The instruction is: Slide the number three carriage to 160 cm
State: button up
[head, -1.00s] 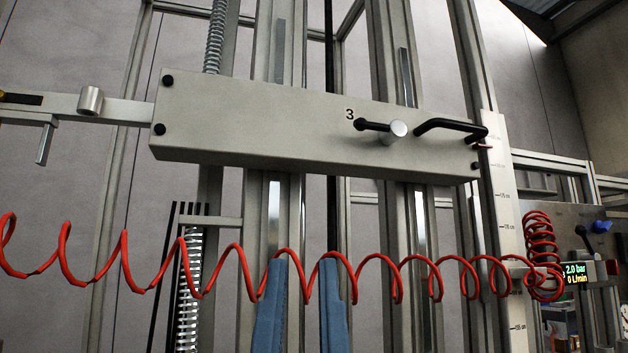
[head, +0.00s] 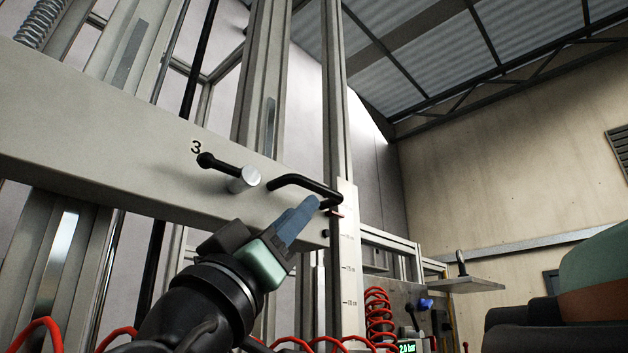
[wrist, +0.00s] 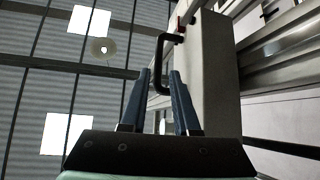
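The number three carriage (head: 110,150) is a long grey beam across vertical rails, marked "3". It has a black lever with a silver knob (head: 244,180) and a black bar handle (head: 305,182) at its right end. A red pointer (head: 337,213) sits near the top of a white scale (head: 348,270), whose figures are too small to read surely. My gripper (head: 312,205) has blue fingers at the handle's right part. In the wrist view, the fingers of my gripper (wrist: 161,78) are apart, with the handle (wrist: 161,62) showing between their tips; contact cannot be told.
A red coiled hose (head: 378,315) hangs right of the scale, near a small display (head: 408,347). A grey shelf (head: 465,285) juts out at right. A dark and green rounded object (head: 595,275) fills the lower right corner.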

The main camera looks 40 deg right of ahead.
aim_at(323, 187)
jog(key=p+x, duration=0.6)
jog(key=x, duration=0.5)
jog(key=shift+d+r, duration=0.1)
jog(key=shift+d, duration=0.05)
jog(key=shift+c, duration=0.2)
grip_shut()
dwell(0.8)
